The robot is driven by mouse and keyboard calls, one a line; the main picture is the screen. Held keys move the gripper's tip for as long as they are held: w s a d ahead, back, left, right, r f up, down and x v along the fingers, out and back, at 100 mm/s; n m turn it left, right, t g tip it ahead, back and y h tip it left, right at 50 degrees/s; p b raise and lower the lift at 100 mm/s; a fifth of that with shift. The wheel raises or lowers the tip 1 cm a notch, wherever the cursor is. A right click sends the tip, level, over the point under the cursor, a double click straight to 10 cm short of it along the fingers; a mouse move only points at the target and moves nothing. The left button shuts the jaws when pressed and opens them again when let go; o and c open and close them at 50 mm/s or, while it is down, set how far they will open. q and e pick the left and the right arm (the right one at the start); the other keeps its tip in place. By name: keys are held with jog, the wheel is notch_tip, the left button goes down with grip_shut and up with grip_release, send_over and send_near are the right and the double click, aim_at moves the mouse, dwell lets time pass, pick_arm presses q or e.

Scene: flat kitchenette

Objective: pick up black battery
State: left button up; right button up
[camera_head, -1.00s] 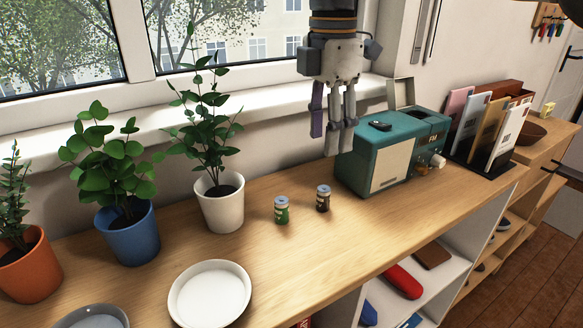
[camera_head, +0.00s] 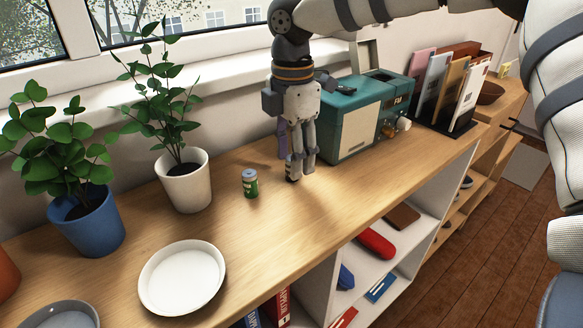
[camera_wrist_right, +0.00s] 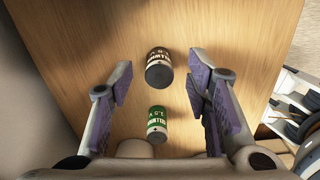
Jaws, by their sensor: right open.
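The black battery (camera_wrist_right: 159,68) stands on the wooden counter between the open fingers of my right gripper (camera_wrist_right: 159,85) in the right wrist view. In the head view the black battery (camera_head: 290,170) is mostly hidden behind the fingers of my right gripper (camera_head: 297,168), which point down at the counter. I cannot tell whether a finger touches it. A green battery (camera_head: 250,183) stands upright to its left, and in the right wrist view the green battery (camera_wrist_right: 157,124) is nearer the gripper's base. My left gripper is out of view.
A teal radio (camera_head: 350,115) stands close to the right of my right gripper. A white pot with a plant (camera_head: 186,184), a blue pot (camera_head: 88,226) and a white plate (camera_head: 182,278) are on the left. Open shelves (camera_head: 345,262) lie below the counter's front edge.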

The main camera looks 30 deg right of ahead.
grip_shut()
